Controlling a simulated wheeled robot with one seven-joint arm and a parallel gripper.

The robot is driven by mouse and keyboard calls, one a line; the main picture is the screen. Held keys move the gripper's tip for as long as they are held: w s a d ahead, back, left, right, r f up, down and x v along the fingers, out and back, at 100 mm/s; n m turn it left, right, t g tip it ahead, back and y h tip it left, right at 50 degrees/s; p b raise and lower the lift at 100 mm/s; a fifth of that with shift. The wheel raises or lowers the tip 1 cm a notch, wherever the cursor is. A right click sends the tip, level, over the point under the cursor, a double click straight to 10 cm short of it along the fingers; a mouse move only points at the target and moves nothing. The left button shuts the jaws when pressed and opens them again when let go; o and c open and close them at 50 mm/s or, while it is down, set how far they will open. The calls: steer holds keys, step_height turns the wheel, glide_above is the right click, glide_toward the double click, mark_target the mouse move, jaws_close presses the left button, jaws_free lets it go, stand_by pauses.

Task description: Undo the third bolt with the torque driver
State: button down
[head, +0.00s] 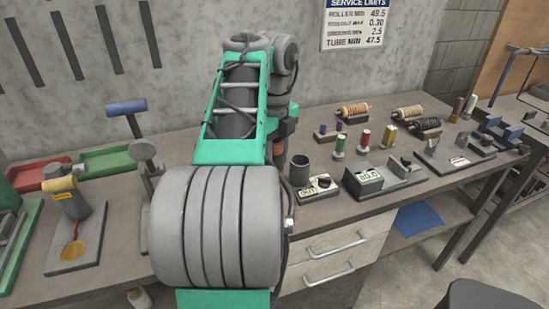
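My arm, teal and grey, fills the middle of the head view and hides part of the bench behind it. My gripper cannot be seen; the arm's far end is behind its own links. No bolt can be made out. I cannot tell for sure which tool is the torque driver. A tool with a blue crossbar handle (126,107) stands upright at the left back of the bench. A grey tool with a yellow top (70,200) stands on a grey base at the left.
The bench (125,262) runs along the wall. A red tray (36,173) and green tray (108,160) lie at back left.

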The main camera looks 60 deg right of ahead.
steer(key=shift+f+b, duration=0.3)
steer(key=shift+a+r+p, duration=0.1)
steer(key=shift+p, duration=0.2)
stand_by(0.9)
steer(key=shift+r+p, duration=3.05)
steer(key=shift+r, duration=0.2)
